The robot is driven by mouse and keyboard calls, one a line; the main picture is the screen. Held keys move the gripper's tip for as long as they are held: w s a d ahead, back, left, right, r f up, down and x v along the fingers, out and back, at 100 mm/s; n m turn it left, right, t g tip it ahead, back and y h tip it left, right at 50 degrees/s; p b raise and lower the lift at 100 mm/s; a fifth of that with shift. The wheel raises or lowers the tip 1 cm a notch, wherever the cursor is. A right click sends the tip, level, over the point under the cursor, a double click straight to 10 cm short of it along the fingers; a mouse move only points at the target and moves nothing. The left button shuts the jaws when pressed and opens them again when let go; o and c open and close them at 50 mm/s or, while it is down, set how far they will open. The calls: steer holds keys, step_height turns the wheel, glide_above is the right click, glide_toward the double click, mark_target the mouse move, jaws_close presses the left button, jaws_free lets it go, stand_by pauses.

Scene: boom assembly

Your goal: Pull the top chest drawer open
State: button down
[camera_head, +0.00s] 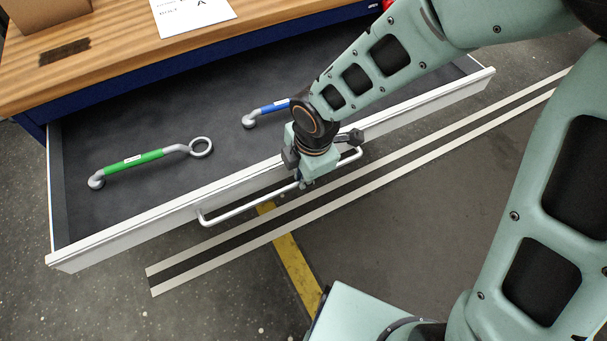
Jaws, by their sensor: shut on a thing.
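The top chest drawer (155,226) is pulled out from under the wooden top, and its dark interior shows. Its front carries a long silver bar handle (245,210). My gripper (306,184) is at the handle, toward the right part of the bar, and is shut on it. My gripper and arm hide part of the handle and of the drawer front. Inside the drawer lies a wrench-like tool with a green grip (135,160) and a ring end. A second tool with a blue grip (272,107) lies further right, partly hidden by my arm.
The chest has a wooden top (120,60) with a cardboard box (45,12) and a white paper sheet (192,14) on it. White and yellow (294,258) lines mark the grey floor in front of the drawer. The floor at lower left is clear.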

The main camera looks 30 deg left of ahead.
steer(key=shift+d, duration=0.1)
stand_by(0.3)
steer(key=c, duration=2)
jaws_free()
steer(key=shift+r, duration=0.1)
steer(key=shift+s+d+r, duration=0.15)
steer(key=shift+d+r, duration=0.05)
steer(key=shift+r, duration=1)
steer(key=shift+s+d+r, duration=0.15)
steer(key=shift+r, duration=1.05)
steer(key=shift+s+d+r, duration=0.15)
steer(key=shift+d+r, duration=0.05)
steer(key=shift+r, duration=1)
